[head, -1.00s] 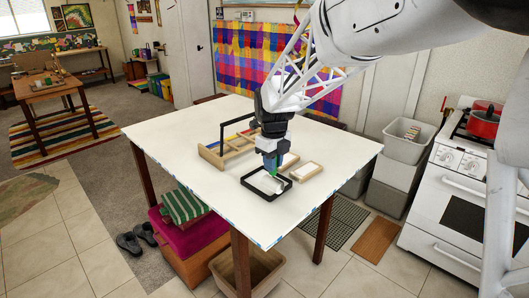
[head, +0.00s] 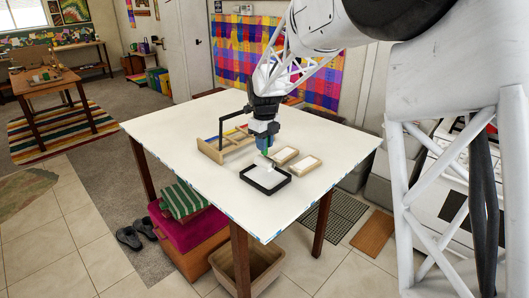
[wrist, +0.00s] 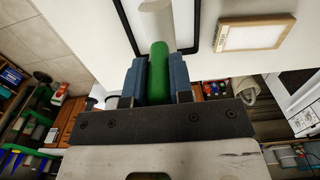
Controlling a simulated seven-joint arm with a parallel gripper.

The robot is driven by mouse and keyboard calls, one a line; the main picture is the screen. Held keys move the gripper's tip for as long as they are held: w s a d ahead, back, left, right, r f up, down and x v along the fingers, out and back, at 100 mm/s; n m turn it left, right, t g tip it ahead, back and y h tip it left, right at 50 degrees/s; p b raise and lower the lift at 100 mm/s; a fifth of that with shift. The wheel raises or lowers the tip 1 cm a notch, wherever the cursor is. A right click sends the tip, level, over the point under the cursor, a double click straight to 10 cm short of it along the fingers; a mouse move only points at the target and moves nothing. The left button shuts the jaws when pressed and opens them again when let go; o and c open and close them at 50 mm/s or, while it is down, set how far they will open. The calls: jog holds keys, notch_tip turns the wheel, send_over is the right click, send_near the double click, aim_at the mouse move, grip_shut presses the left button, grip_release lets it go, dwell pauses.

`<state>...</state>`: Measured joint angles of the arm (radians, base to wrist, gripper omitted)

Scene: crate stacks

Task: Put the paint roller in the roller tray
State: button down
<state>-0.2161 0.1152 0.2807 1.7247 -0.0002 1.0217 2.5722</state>
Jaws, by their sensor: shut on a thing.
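My gripper (head: 265,150) is shut on the green handle of the paint roller (wrist: 158,70), above the far side of the tray. The roller's pale cylindrical end (wrist: 156,18) points away from the jaws in the wrist view. In the head view the roller is small and partly hidden by the gripper. The roller tray (head: 254,186), black-rimmed with a white inside, lies on the white table. Its rim (wrist: 196,28) also shows in the wrist view, with the roller's end between its two sides. I cannot tell whether the roller touches the tray.
Two small wooden-framed trays with pale insides, one nearer (head: 304,170) and one farther (head: 284,159), lie right of the roller tray. A wooden rack (head: 212,154) with a dark upright frame stands to the left. The white table's (head: 190,135) left and front areas are clear.

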jog(key=shift+f, duration=1.75)
jog(key=shift+f, duration=0.1)
jog(key=c, duration=1)
grip_release()
notch_tip(320, 180, up, 12)
jog(key=shift+r, duration=0.15)
jog(key=shift+s, duration=0.1)
